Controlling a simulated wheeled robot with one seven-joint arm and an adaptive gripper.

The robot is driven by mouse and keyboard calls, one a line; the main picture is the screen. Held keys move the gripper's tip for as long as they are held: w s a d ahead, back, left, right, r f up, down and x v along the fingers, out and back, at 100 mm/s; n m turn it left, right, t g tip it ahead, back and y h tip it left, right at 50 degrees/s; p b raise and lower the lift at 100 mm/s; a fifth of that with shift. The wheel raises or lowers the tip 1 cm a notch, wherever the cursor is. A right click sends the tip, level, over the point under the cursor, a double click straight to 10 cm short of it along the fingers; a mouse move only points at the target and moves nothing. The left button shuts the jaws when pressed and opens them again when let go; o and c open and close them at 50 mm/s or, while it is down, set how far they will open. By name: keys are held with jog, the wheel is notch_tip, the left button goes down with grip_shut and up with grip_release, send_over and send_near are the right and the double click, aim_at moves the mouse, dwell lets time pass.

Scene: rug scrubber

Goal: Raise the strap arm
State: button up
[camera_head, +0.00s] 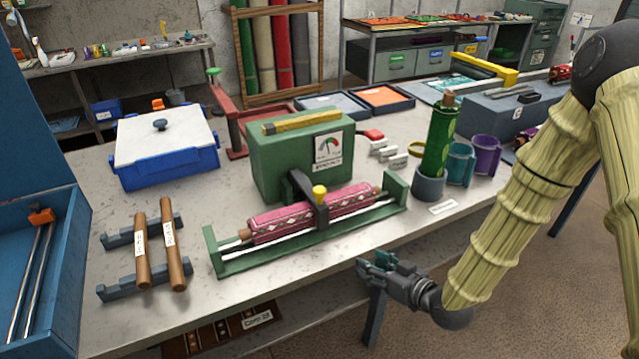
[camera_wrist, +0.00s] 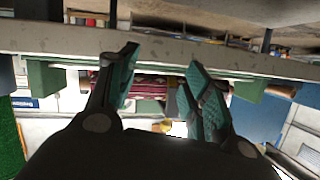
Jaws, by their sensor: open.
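Two wooden rollers (camera_head: 142,252) rest on grey stands at the left. A blue box with a white lid (camera_head: 165,145) stands behind them. The table's front edge (camera_head: 300,285) lies near my gripper.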

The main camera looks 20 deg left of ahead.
aim_at(324, 194)
jog(key=w+a+r+n+g+y+p, duration=0.1)
jog(key=a+r+n+y, duration=0.15)
jog(key=r, duration=0.45)
jog(key=w+a+r+n+y, duration=0.2)
jog(key=a+r+y, duration=0.15)
jog(key=r, duration=0.45)
jog(key=shift+h, duration=0.5)
jog(key=p+x, duration=0.3)
jog(key=x, duration=0.8)
jog(key=shift+s+f, duration=0.15)
grip_shut()
